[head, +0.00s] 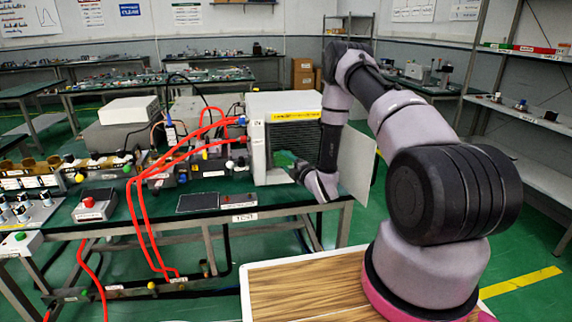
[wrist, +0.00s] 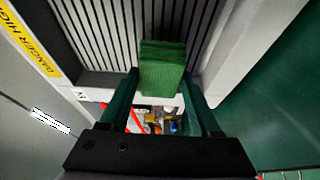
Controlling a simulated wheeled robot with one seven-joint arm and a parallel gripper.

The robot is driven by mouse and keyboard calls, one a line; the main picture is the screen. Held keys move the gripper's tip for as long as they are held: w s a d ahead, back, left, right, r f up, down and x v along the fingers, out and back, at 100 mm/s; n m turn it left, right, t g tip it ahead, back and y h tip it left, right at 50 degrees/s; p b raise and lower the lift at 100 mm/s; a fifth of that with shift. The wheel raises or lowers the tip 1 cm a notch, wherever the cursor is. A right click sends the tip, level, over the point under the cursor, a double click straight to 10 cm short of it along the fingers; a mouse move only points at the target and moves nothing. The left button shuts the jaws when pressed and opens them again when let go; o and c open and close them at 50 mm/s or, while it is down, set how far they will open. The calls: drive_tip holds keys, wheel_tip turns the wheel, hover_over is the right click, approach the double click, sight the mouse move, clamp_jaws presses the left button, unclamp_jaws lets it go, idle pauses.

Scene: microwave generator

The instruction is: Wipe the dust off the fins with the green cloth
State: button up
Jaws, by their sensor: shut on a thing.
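The green cloth (wrist: 162,55) is a folded pad between the fingertips of my gripper (wrist: 160,82), which is shut on it. In the head view the cloth (head: 285,158) shows as a small green patch before the lower part of the dark fins (head: 292,137). The fins (wrist: 90,30) are long parallel dark slats in the wrist view, set in the open front of a white cabinet (head: 256,150). The cloth overlaps the fins in view; whether it touches them I cannot tell. Dust on them is too faint to make out.
A white door (head: 357,165) stands open at the cabinet's right, close to my arm. A yellow warning label (head: 297,116) runs above the fins. Red hoses (head: 140,215) and instruments crowd the bench to the left. A dark flat panel (head: 198,202) lies near the bench's front edge.

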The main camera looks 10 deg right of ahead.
drive_tip(key=shift+w, duration=1.05)
idle(0.5)
drive_tip(key=d, duration=0.4)
idle(0.4)
drive_tip(key=shift+w+a+r, duration=0.1)
drive_tip(key=shift+w+a, duration=0.05)
drive_tip(key=shift+a, duration=1.55)
drive_tip(key=shift+w+a, duration=0.1)
drive_tip(key=shift+a, duration=0.3)
drive_tip(key=shift+c, duration=0.5)
